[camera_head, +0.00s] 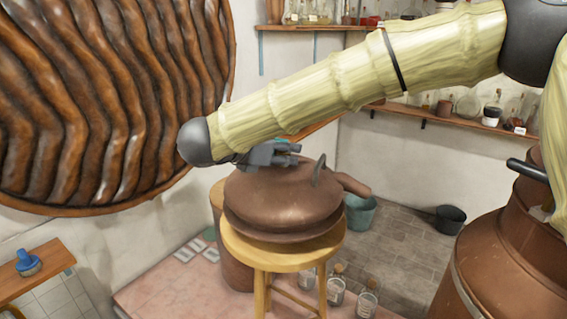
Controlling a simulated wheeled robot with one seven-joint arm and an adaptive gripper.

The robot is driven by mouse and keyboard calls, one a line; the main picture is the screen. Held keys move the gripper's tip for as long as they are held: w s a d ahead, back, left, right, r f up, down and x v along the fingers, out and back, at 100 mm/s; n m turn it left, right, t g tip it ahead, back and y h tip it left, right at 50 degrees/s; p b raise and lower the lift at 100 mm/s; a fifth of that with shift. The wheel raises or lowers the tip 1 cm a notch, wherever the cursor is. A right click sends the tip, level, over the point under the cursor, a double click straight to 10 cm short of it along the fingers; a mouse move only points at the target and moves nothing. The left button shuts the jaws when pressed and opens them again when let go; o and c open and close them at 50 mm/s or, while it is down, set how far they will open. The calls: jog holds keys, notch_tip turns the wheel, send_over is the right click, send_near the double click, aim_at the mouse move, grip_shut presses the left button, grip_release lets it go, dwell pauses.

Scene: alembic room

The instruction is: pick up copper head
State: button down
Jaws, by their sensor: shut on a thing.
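The copper head (280,203) is a brown rounded vessel with a wide flared rim and a short spout (351,184) pointing right. It is upright at the top of a round wooden stool (262,252); I cannot tell whether it rests on the seat or hangs just above it. A loop handle (319,170) stands on its right side. My gripper (276,158) is at the top left of the copper head, shut on it. The exact contact is hidden by the fingers and my arm.
A large copper pot (500,265) stands at the right front. Glass jars (337,288) stand below the stool. A teal bucket (360,213) and a dark bucket (450,219) are behind. A large ribbed wooden disc (110,100) fills the left wall. Grey floor (400,250) lies open between.

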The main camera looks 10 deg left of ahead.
jog(key=shift+r+b, duration=0.3)
jog(key=shift+r, duration=0.3)
jog(key=s+a+r+b, duration=0.1)
jog(key=s+b, duration=0.6)
jog(key=s, duration=0.9)
jog(key=shift+a+r, duration=0.25)
jog(key=shift+r, duration=0.05)
jog(key=c, duration=1.8)
grip_release()
grip_shut()
jog(key=shift+r+b, duration=0.2)
jog(key=shift+b, duration=0.25)
jog(key=shift+r, duration=0.25)
